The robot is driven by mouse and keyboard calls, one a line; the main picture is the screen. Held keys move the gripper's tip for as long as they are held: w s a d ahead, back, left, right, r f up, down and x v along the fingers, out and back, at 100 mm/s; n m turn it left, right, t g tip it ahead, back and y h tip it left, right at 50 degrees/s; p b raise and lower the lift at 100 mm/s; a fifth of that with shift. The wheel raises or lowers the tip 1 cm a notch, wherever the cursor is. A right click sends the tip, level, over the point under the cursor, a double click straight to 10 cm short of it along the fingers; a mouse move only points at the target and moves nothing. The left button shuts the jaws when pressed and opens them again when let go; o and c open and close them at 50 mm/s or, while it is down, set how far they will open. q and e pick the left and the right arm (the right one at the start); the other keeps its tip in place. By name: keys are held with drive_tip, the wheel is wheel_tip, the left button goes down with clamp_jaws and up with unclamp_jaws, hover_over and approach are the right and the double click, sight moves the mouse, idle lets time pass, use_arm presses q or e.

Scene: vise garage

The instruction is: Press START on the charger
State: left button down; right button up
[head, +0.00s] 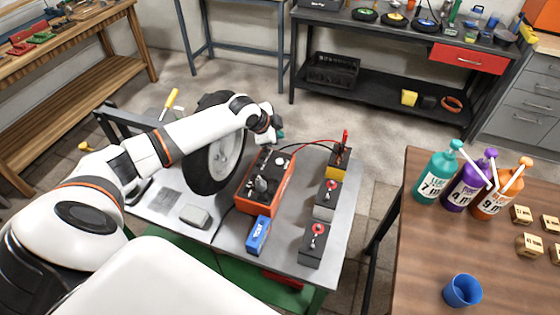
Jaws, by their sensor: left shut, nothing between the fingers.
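The charger (283,190) is an orange-red box with a dark top panel carrying knobs and a round white dial. It sits in the middle of the grey metal bench. The START button is too small to make out. My left arm reaches in from the left over the wheel. My left gripper (277,136) is shut and empty near the charger's far edge, apparently above it; I cannot tell whether it touches anything. My right gripper is not in view.
Three batteries stand right of the charger: yellow-marked (337,172), grey (325,206) and dark (313,249). Red and black cables run to the far one. A wheel (226,162) stands left. A blue box (258,236) lies in front. A wooden table (425,270) with bottles stands right.

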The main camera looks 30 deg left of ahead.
use_arm(q)
drive_tip(key=shift+f, duration=0.1)
drive_tip(key=b, duration=0.7)
hover_over(282, 160)
drive_tip(key=s, duration=0.2)
drive_tip(key=f, duration=0.6)
drive_tip(key=shift+w+a+f, duration=0.15)
drive_tip(key=shift+w+a, duration=0.05)
drive_tip(key=shift+a, duration=0.05)
drive_tip(key=shift+f+b, duration=0.5)
drive_tip(key=shift+f, duration=0.65)
drive_tip(key=shift+f, duration=0.15)
drive_tip(key=shift+f, duration=0.25)
drive_tip(key=shift+f, duration=0.5)
idle(0.6)
